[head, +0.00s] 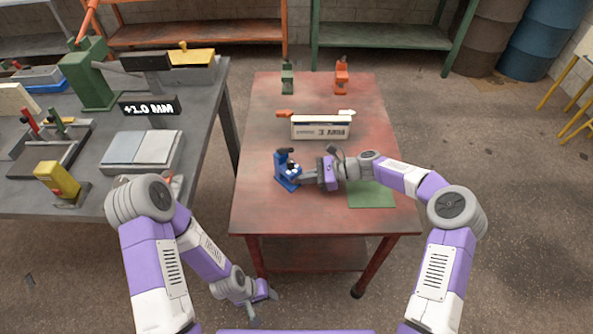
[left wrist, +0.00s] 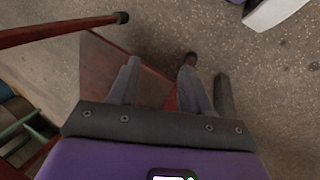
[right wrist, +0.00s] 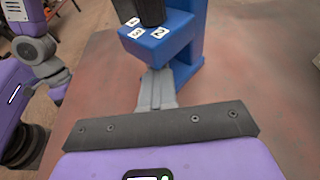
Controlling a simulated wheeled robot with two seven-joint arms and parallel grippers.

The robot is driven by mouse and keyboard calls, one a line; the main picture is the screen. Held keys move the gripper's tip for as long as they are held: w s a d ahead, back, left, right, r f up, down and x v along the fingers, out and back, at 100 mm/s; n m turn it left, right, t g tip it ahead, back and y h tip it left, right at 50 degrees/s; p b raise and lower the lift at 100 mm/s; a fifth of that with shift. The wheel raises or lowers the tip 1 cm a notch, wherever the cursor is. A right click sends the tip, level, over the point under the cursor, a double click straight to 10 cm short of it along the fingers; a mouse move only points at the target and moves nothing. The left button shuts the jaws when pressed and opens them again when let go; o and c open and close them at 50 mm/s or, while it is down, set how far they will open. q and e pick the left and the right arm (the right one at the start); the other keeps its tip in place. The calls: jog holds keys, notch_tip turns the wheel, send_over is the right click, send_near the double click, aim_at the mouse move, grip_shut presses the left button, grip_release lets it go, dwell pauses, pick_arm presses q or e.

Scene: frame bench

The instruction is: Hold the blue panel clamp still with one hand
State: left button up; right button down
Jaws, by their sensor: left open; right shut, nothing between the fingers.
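The blue panel clamp (head: 287,171) stands upright on the red table (head: 262,210), left of the middle. My right gripper (head: 305,179) reaches in from the right at the clamp's side. In the right wrist view its fingers (right wrist: 157,90) are together with nothing between them, and their tips are at the lower part of the blue clamp (right wrist: 190,45). Whether they touch it is hard to tell. The clamp's top carries small number labels. My left gripper (head: 262,301) is open and empty, low in front of the table; its spread fingers show in the left wrist view (left wrist: 158,88).
A green clamp (head: 287,77) and an orange clamp (head: 341,77) stand at the table's back. A white labelled box (head: 321,127) lies in front of them. A green mat (head: 371,197) lies under my right arm. A grey bench (head: 205,115) with tools stands left.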

dwell(0.5)
pick_arm(q)
jog(key=shift+c, duration=1.3)
jog(key=shift+w+d+r, duration=0.1)
jog(key=shift+w+d, duration=0.15)
jog(key=shift+c, duration=1.1)
jog(key=w+d+m+t, duration=0.1)
jog(key=w+d+r+m+h, duration=0.1)
jog(key=d, duration=0.1)
jog(key=shift+w+r+m+t, duration=0.2)
jog(key=shift+w+m+t, duration=0.1)
jog(key=shift+w+t, duration=0.1)
grip_shut()
jog(key=w+d+r+m+t+h, duration=0.25)
jog(key=d+r+m+h, duration=0.2)
jog(key=d+r, duration=0.35)
jog(key=w+d+r+m+t+h, duration=0.25)
jog(key=d+r+h, duration=0.35)
jog(key=r, duration=0.5)
jog(key=w+a+r+n+t+y, duration=0.2)
jog(key=a+n+t, duration=0.1)
jog(key=a+t, duration=0.1)
jog(key=w+a+r+n+t+y, duration=0.1)
jog(key=w+a+n+t+y, duration=0.1)
jog(key=a+n+t, duration=0.2)
jog(key=w+a+r+n+t+y, duration=0.2)
jog(key=a+n+t, duration=0.2)
jog(key=a, duration=0.4)
jog(key=shift+r+t+y, duration=0.35)
jog(key=shift+t, duration=0.55)
